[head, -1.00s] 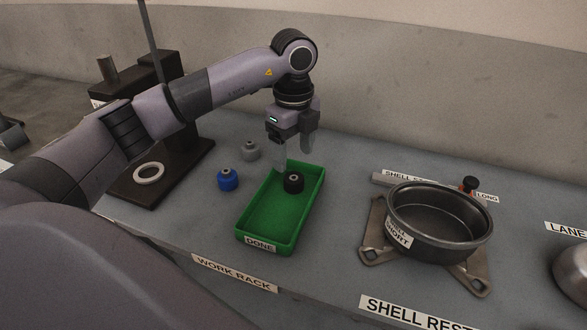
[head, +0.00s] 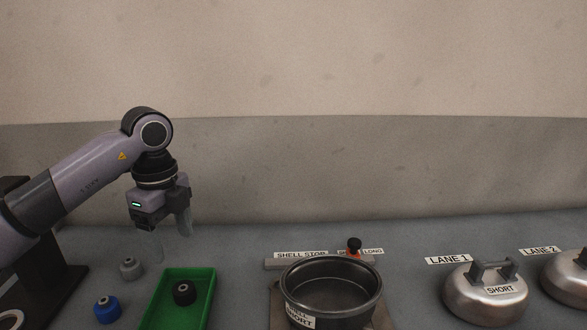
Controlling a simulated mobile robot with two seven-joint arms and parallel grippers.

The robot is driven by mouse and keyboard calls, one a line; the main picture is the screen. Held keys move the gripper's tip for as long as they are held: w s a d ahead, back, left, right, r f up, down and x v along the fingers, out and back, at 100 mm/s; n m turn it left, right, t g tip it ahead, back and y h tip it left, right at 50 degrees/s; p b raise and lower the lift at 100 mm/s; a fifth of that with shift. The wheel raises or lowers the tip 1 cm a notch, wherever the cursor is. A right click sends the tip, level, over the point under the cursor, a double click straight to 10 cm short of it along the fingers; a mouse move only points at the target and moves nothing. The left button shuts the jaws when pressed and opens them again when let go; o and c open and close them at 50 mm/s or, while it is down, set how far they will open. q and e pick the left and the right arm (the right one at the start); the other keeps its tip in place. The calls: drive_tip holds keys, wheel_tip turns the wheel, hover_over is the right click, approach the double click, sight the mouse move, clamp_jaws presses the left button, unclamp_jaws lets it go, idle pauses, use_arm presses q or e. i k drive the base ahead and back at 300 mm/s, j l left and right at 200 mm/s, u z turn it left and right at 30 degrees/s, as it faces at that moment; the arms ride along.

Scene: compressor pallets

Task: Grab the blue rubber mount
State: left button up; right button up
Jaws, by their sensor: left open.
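The blue rubber mount (head: 108,310) stands on the grey bench at the lower left, left of the green tray. A grey mount (head: 131,268) stands behind it. A black mount (head: 184,292) sits inside the green tray (head: 206,308). My left gripper (head: 172,246) is open and empty, pointing down above the bench behind the tray. It is up and to the right of the blue mount and apart from it. My right gripper is not in view.
A dark shell pot (head: 331,287) rests on its stand right of the tray, with a shell stop bar (head: 275,264) behind it. A silver short cap (head: 485,292) sits by Lane 1. A dark rack (head: 61,274) stands at the left. A wall closes the back.

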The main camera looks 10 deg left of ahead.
sight(108, 310)
drive_tip(key=k, duration=1)
